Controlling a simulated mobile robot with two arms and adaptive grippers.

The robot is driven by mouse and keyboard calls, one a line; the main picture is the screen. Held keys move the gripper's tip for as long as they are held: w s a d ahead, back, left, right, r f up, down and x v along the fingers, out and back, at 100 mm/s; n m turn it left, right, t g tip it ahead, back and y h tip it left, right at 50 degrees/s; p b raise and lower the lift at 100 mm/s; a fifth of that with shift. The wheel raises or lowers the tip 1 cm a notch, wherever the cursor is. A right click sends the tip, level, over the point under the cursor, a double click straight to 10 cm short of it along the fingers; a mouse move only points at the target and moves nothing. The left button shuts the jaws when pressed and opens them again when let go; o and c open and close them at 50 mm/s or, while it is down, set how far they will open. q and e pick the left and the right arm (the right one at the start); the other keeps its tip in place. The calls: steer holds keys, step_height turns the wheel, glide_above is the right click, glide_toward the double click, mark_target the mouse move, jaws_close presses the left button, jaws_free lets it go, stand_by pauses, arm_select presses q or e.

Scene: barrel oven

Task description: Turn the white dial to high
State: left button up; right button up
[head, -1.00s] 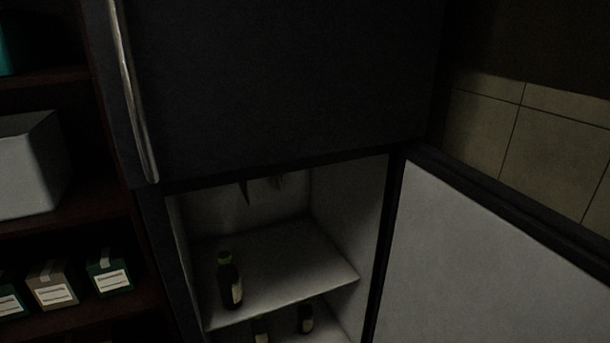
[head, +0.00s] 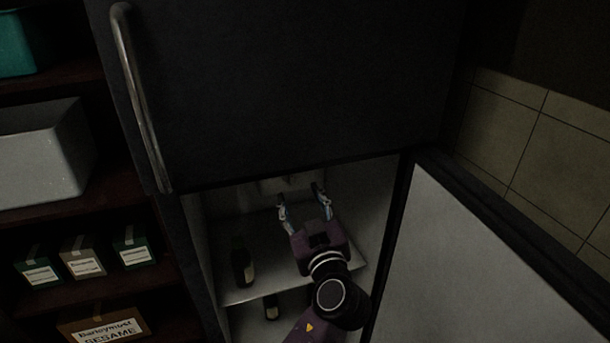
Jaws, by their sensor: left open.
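My left gripper (head: 301,197) reaches up into the open lower fridge compartment (head: 228,205), with its fingers spread and nothing seen between them. A small pale shape (head: 290,183) shows just beyond the fingertips, under the compartment's top edge. It may be the white dial, but it is dim and partly cut off by the edge, so I cannot tell its setting. I cannot tell if the fingers touch it. My right gripper is not in view.
Dark bottles stand on the fridge shelf (head: 243,268) and below it (head: 271,307). The open fridge door (head: 480,270) is at right. The closed upper door has a long handle (head: 140,95). Shelves at left hold a white bin (head: 45,155) and small boxes (head: 83,262).

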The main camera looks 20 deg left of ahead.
mark_target(291, 180)
arm_select(q)
steer(key=p+x, duration=0.3)
steer(key=x, duration=0.3)
steer(key=shift+w+a, duration=0.15)
steer(key=shift+w, duration=0.05)
steer(key=shift+w+a, duration=0.15)
steer(key=shift+w, duration=0.15)
steer(key=shift+w+a+f+p, duration=0.1)
steer(key=shift+w+f+p, duration=0.05)
steer(key=shift+p, duration=0.15)
steer(key=c, duration=1.1)
steer(key=shift+c, duration=0.2)
